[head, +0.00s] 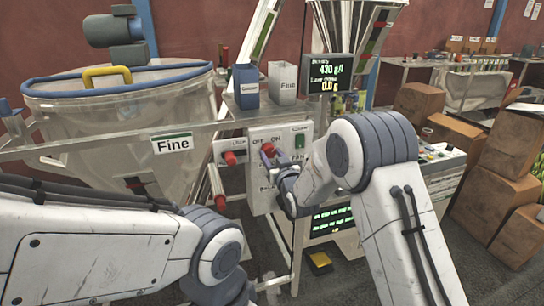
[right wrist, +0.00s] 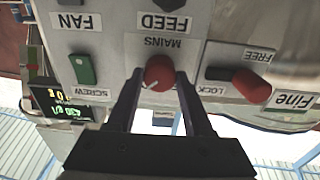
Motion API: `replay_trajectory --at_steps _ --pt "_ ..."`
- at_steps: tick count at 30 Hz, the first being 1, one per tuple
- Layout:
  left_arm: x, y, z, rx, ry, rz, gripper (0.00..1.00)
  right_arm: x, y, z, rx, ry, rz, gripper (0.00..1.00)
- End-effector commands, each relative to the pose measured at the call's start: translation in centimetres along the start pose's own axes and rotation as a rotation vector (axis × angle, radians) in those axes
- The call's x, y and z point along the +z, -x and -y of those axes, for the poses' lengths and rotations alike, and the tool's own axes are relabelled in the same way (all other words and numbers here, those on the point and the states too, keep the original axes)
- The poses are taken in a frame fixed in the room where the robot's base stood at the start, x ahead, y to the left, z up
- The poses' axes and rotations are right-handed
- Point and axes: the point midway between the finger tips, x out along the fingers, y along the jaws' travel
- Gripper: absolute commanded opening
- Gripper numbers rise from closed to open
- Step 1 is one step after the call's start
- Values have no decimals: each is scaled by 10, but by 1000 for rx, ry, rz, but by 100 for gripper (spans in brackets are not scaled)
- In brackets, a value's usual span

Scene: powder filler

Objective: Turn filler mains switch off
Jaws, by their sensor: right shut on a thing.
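A pale pointer mark shows on the knob's face in the right wrist view, where the labels are upside down. My right gripper (right wrist: 160,85) has one dark finger on each side of the knob and is shut on it. In the head view my right gripper (head: 274,158) reaches the panel and partly covers the knob. My left arm crosses the lower left; its gripper is out of view.
A red-handled LOCK/FREE lever (right wrist: 251,85) and a green SCREW switch (right wrist: 82,69) flank the knob. A blue box (head: 246,87) and a white box (head: 283,84) stand above the panel. A clear hopper marked Fine (head: 110,120) is left; cardboard boxes (head: 500,190) are right.

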Motion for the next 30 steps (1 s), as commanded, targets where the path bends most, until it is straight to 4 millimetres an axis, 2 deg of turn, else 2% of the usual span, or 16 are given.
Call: replay_trajectory --at_steps 11,30 --pt "1 -14 1 0 0 0 50 2 0 1 -2 100 -3 0" --pt "4 -74 5 0 0 0 50 3 0 1 -2 671 -6 0"
